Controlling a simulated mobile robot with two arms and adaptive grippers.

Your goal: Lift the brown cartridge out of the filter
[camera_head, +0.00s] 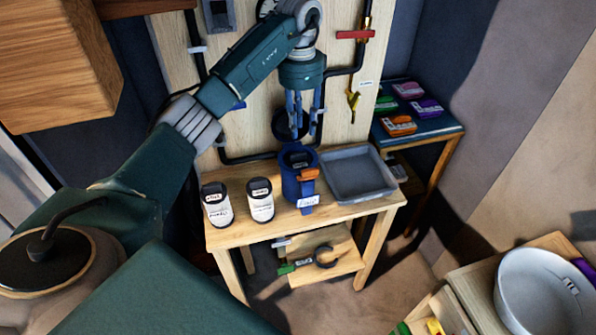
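The blue filter housing (290,188) stands upright on the wooden bench, with an open top, an orange clip and a white label on its front. A dark shape (298,158) shows inside its mouth; I cannot tell its colour clearly or whether it is the brown cartridge. Two white cartridges with black caps, one at the left (217,207) and one nearer the housing (261,203), stand beside it. My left gripper (304,128) points down above the housing, its fingers apart and nothing visible between them. My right gripper is out of view.
A grey tray (388,186) lies right of the housing. Pipes and a dark round fitting (283,124) are on the wooden panel behind. A side table (440,132) holds coloured packs. A low shelf (345,258) is under the bench, and a white basin (540,290) is at lower right.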

